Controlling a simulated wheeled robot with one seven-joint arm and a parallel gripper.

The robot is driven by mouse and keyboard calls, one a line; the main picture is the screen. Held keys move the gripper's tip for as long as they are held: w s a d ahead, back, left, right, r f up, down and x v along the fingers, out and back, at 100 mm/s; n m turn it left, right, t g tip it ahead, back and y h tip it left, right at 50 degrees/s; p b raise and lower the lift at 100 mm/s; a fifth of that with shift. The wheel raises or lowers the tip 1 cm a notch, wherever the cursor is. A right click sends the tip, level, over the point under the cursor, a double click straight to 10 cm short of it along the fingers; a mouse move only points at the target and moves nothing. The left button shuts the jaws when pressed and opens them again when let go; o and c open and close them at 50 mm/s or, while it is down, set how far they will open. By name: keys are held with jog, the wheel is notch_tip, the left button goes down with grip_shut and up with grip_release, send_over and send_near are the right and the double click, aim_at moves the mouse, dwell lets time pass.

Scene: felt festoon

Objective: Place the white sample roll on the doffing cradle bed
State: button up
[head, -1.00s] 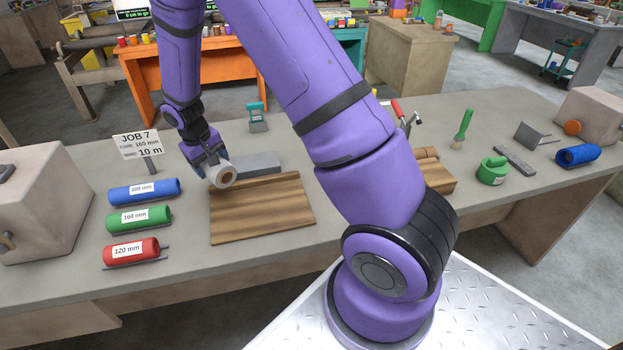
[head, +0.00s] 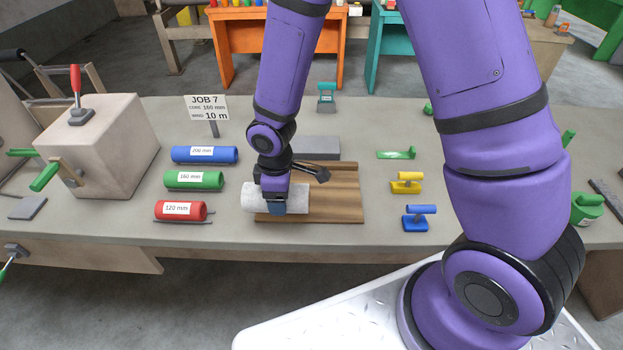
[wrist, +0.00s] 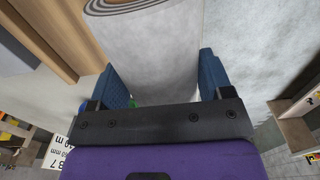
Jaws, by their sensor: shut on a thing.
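My gripper (head: 277,206) is shut on the white sample roll (head: 254,198), its blue fingers on both sides of it. The roll lies level, its length running left to right in the head view. In the wrist view the roll (wrist: 155,45) fills the space between the fingers of my gripper (wrist: 163,80), and its end shows grey rings. The brown wooden board (head: 338,200), which seems to be the cradle bed, is right of and partly under the roll. The roll overhangs the board's left edge. I cannot tell whether they touch.
Blue (head: 204,155), green (head: 194,179) and red (head: 180,210) labelled rolls lie close to the left. A JOB 7 sign (head: 206,108) stands behind them. A grey block (head: 317,147) sits behind the board.

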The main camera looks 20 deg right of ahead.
jog(key=w+d, duration=0.3)
jog(key=d, duration=0.1)
jog(key=w+d+f, duration=0.1)
jog(key=w+d, duration=0.2)
jog(key=d, duration=0.1)
jog(key=w+d, duration=0.3)
jog(key=w, duration=0.1)
jog(key=shift+d+f, duration=0.25)
jog(key=shift+d, duration=0.15)
jog(key=shift+f, duration=1.75)
jog(key=shift+f, duration=0.15)
jog(key=o, duration=1.2)
